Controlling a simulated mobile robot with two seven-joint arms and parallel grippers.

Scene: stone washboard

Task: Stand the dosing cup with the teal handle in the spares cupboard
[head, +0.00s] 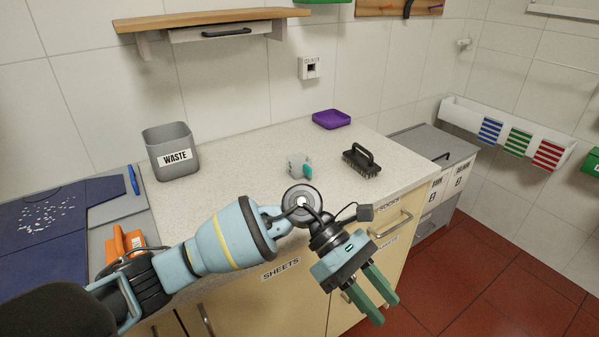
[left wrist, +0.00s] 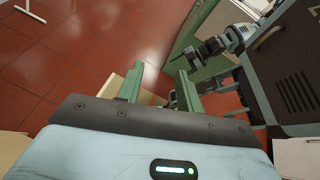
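The dosing cup (head: 296,164) is a small grey cup with a teal handle (head: 308,171). It stands on the speckled worktop, near its middle. My left gripper (head: 377,292) has green fingers and hangs in front of the cabinet, beyond the worktop's front edge and below the cup. Its fingers are apart with nothing between them; they also show in the left wrist view (left wrist: 160,88). The cream cabinet front (head: 300,300) below the worktop carries a SHEETS label.
On the worktop (head: 235,180) stand a grey WASTE bin (head: 170,152), a purple tray (head: 331,119) and a black-handled brush (head: 362,160). A wooden shelf (head: 210,20) hangs above. A drawer handle (head: 391,224) sticks out near my gripper. Red floor (head: 470,285) is clear at right.

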